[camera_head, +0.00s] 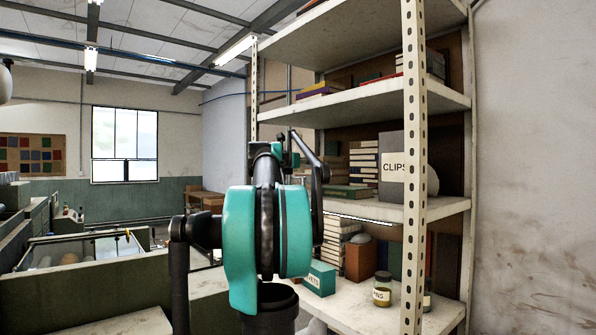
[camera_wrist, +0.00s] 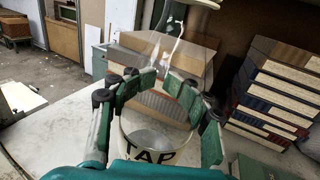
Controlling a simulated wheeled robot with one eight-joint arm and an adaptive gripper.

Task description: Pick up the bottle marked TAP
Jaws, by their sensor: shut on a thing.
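A clear glass bottle (camera_wrist: 152,153) with a white label reading TAP shows in the wrist view. Its label is low in the picture, close to my gripper's base, and its clear body and neck reach up toward the top edge. My gripper (camera_wrist: 162,81) has its green-padded fingers shut on the bottle, one on each side. The fingers cover part of the glass. In the head view my teal and black arm stands in front of the shelf, and I cannot make out the bottle there.
A metal shelf (camera_head: 439,207) holds books, a grey CLIPS box (camera_head: 394,168), a teal box (camera_head: 319,279) and a small jar (camera_head: 382,290). Its perforated post (camera_head: 414,150) stands right of my arm. A stack of books (camera_wrist: 270,95) is right of my gripper in the wrist view.

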